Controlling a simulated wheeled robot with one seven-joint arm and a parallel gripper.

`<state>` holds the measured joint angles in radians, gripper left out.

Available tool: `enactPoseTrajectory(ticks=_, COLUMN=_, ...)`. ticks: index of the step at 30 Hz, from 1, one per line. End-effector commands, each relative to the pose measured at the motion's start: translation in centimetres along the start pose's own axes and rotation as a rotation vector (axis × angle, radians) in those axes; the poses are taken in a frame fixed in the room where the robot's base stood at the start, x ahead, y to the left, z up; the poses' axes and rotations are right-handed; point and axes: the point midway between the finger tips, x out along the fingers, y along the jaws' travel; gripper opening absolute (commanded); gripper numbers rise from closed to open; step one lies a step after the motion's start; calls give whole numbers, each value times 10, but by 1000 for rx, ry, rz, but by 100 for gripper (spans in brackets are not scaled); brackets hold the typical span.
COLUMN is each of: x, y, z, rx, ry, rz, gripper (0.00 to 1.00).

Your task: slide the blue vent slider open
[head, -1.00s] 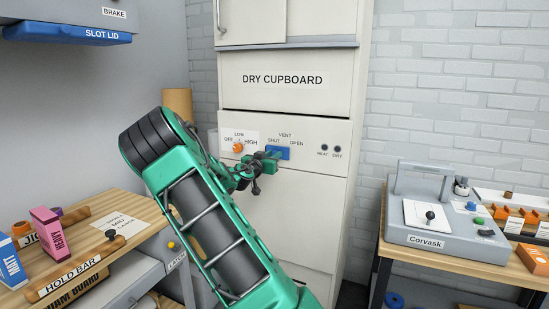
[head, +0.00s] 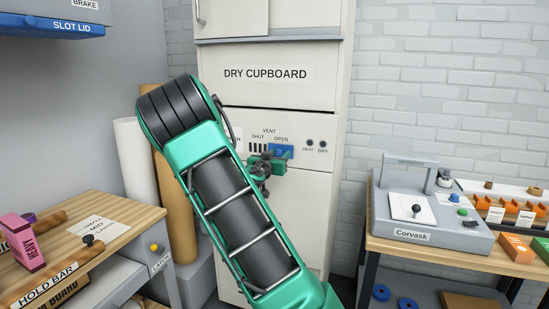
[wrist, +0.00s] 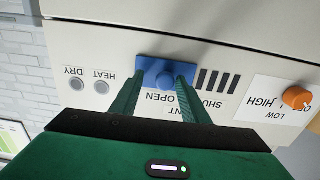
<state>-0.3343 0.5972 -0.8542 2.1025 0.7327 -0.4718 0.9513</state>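The blue vent slider (head: 283,152) is on the dry cupboard's control panel, under the OPEN label. Dark vent slots (head: 259,148) show uncovered to its left, under SHUT. In the wrist view the slider (wrist: 150,72) is a blue plate with a round knob, at the OPEN end, with the slots (wrist: 218,81) to its right. My gripper (wrist: 163,70) has its two green fingers on either side of the knob. The right finger is close against the knob; a gap shows at the left finger. In the head view my gripper (head: 270,160) is partly hidden by its own wrist.
An orange rotary knob (wrist: 296,97) sits beyond the slots, and HEAT and DRY buttons (head: 316,143) are right of the slider. A wooden bench (head: 110,212) stands at left, a table with a grey Corvask machine (head: 430,220) at right. Tall rolls (head: 172,190) stand behind my arm.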

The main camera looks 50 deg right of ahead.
Motion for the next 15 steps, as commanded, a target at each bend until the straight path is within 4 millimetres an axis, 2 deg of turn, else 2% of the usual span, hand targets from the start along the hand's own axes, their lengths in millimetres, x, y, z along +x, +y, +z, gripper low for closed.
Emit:
enactPoseTrajectory(ticks=9, x=-3, y=-3, z=0, rx=1, ry=1, rz=-6, gripper=41)
enactPoseTrajectory(ticks=15, x=-27, y=-4, z=0, rx=2, ry=-2, rz=-8, gripper=41)
